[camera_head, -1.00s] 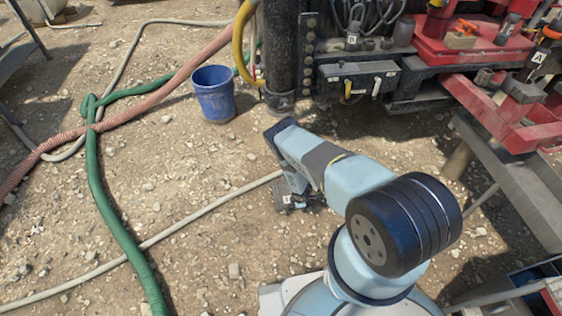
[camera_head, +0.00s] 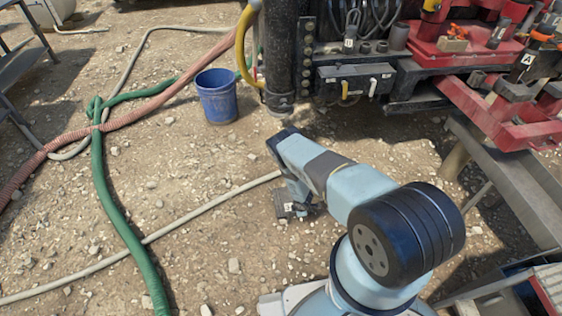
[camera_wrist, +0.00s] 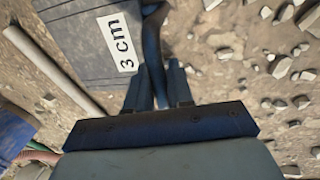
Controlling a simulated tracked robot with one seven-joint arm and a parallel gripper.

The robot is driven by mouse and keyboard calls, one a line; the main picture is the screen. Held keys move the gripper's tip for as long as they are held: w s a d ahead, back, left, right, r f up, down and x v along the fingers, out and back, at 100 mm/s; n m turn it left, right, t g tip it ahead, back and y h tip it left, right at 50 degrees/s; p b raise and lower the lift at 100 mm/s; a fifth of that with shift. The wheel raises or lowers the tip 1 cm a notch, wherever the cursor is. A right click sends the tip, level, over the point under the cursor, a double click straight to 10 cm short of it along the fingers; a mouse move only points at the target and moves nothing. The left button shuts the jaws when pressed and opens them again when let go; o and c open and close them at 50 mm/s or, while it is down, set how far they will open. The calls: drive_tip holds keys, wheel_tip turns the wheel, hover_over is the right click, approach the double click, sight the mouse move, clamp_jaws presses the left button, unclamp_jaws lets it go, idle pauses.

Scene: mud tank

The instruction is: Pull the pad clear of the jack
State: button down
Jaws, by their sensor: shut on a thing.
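The pad (camera_wrist: 88,45) is a dark grey slab with a white "3 cm" label, at upper left in the wrist view. A dark loop-like handle (camera_wrist: 153,35) runs along its right side. My gripper (camera_wrist: 159,78) is shut on this handle. In the head view, a small dark part of the pad (camera_head: 284,210) shows below my arm, over the gravel; my wrist hides the rest. The jack (camera_head: 281,45) appears to be the black upright column at the rig's corner. Its foot (camera_head: 279,104) is beyond my arm, with ground between it and the pad. I cannot tell whether the pad touches the ground.
A blue bucket (camera_head: 216,96) stands left of the jack. A green hose (camera_head: 112,205), a ribbed pink hose (camera_head: 62,142) and a pale hose (camera_head: 190,214) cross the ground at left. A grey metal beam (camera_head: 515,175) is at right. Open gravel lies around the pad.

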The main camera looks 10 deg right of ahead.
drive_tip(key=shift+s, duration=0.1)
drive_tip(key=c, duration=0.6)
unclamp_jaws()
drive_tip(key=shift+r, duration=0.1)
drive_tip(key=shift+r, duration=0.6)
drive_tip(key=v, duration=0.8)
drive_tip(key=shift+s+r, duration=0.2)
drive_tip(key=shift+r, duration=0.05)
idle(0.3)
